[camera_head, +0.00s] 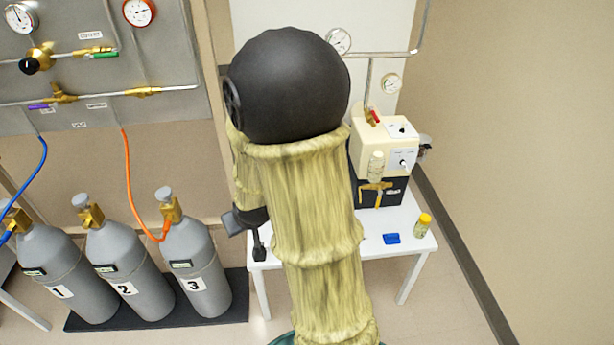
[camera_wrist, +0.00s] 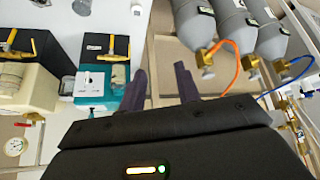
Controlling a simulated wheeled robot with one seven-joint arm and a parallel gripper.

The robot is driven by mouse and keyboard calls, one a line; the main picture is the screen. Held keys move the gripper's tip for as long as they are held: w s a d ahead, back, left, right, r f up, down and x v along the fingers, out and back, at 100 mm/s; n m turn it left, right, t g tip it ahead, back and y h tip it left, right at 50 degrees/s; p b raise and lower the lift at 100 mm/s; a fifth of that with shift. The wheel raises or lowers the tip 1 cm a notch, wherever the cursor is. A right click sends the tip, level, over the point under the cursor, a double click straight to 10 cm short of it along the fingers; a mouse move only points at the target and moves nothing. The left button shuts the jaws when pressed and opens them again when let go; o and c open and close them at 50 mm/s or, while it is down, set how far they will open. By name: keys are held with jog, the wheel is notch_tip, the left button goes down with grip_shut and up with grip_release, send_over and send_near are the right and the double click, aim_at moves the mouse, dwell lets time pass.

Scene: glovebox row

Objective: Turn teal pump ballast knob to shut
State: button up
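The teal pump (camera_wrist: 117,92) shows in the wrist view, left of my fingers, with a white control panel (camera_wrist: 92,80) on its front. Small dark marks show on that panel, but I cannot make out the ballast knob or its setting. In the head view my arm hides the teal pump. My gripper (camera_wrist: 161,87) is open and empty, its two dark fingers spread apart. One finger overlaps the pump's right edge in the wrist view; I see no clear contact. In the head view my gripper (camera_head: 256,245) is partly hidden beside my arm, above the table's left end.
A cream pump (camera_head: 370,142) with a panel and knobs stands on the white table (camera_head: 408,243). A blue item (camera_head: 392,239) and a yellow-capped bottle (camera_head: 422,226) lie near the right end. Grey cylinders (camera_head: 128,262) stand left, with an orange hose (camera_head: 130,190) nearby.

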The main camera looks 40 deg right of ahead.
jog(key=w+d+f+m+t+h+b, duration=0.1)
jog(key=w+d+f+t+b, duration=0.2)
jog(key=w+d+f, duration=0.4)
jog(key=s+d+f+m+t+h+b, duration=0.1)
jog(key=d+f+m+t+h+b, duration=0.1)
jog(key=d, duration=0.6)
jog(key=s+d+f+m+t+h+b, duration=0.2)
jog(key=d+f+t+h+b, duration=0.1)
jog(key=d, duration=0.6)
notch_tip(320, 180, down, 2)
jog(key=h+b, duration=0.1)
jog(key=h, duration=0.1)
jog(key=shift+f+t+h, duration=0.2)
jog(key=shift+t+h, duration=0.1)
jog(key=shift+w, duration=0.1)
jog(key=p+x, duration=0.1)
jog(key=x, duration=1.6)
jog(key=shift+w+p, duration=0.2)
jog(key=shift+p, duration=0.15)
jog(key=shift+c, duration=0.4)
grip_shut()
